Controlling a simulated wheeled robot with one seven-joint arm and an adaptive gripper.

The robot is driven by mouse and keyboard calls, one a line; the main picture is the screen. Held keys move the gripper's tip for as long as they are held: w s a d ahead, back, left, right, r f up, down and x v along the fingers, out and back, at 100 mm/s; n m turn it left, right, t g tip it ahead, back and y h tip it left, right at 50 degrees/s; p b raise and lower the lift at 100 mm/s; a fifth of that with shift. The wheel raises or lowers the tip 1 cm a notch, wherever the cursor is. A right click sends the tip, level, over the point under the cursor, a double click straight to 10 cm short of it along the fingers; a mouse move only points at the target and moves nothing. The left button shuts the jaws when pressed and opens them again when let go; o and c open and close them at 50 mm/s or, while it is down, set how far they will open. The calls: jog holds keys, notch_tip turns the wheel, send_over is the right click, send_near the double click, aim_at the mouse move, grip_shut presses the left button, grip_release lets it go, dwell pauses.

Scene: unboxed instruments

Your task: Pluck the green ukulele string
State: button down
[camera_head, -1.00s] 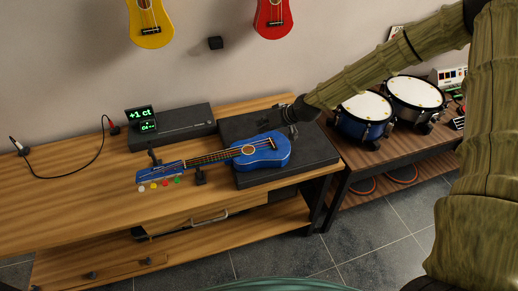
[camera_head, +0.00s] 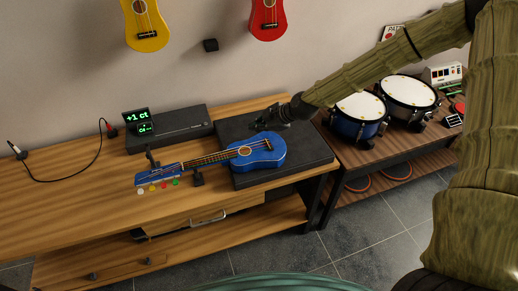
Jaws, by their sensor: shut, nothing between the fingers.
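A blue ukulele (camera_head: 250,158) lies on a dark mat on the wooden bench, its neck pointing left. Its headstock (camera_head: 150,180) has several coloured pegs along its lower edge, among them a green one (camera_head: 176,182). The single strings are too fine to tell apart, so I cannot pick out the green string. My gripper (camera_head: 260,125) is shut and empty, at the upper edge of the ukulele's body, near the sound hole. I cannot tell whether it touches the ukulele.
A tuner display (camera_head: 138,120) reading "+1 ct" stands by a black case (camera_head: 185,128) at the back. The dark mat (camera_head: 305,158) has bare room right of the ukulele. Drums (camera_head: 362,115) stand on a shelf to the right. Yellow and red ukuleles hang on the wall.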

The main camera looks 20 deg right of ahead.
jog(key=shift+s+r+n, duration=0.1)
jog(key=shift+r+n, duration=0.05)
jog(key=shift+n, duration=0.65)
jog(key=b, duration=0.4)
send_over(259, 150)
jog(key=f, duration=0.7)
jog(key=shift+s+a+f, duration=0.25)
jog(key=shift+a+f, duration=0.05)
jog(key=shift+a, duration=0.05)
jog(key=shift+f+b, duration=0.35)
jog(key=shift+f, duration=0.3)
jog(key=shift+f+b, duration=0.65)
jog(key=shift+b, duration=0.2)
dwell(0.8)
jog(key=shift+r, duration=0.75)
